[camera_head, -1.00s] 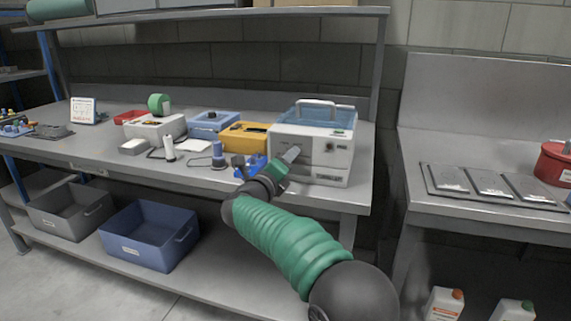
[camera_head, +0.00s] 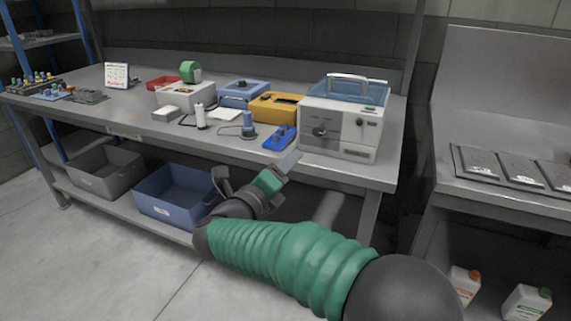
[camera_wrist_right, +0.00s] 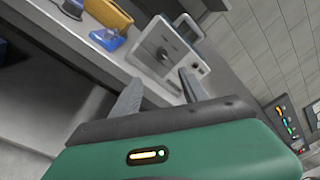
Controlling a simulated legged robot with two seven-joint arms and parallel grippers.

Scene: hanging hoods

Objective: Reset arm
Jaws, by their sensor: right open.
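My right gripper (camera_head: 255,172) is in front of the workbench's front edge, below the bench top, at the middle of the head view. Its two fingers stand apart with nothing between them; they also show in the right wrist view (camera_wrist_right: 160,92). My green-sleeved right arm comes in from the lower right. A white-grey device with a blue top (camera_head: 340,125) stands on the bench beyond the gripper, apart from it. My left gripper does not show.
The steel workbench (camera_head: 130,134) carries a blue clamp-like item (camera_head: 281,137), an orange case (camera_head: 276,107) and a blue case (camera_head: 243,92). A blue bin (camera_head: 168,211) and a grey bin (camera_head: 106,186) sit on the lower shelf. Floor is clear at lower left.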

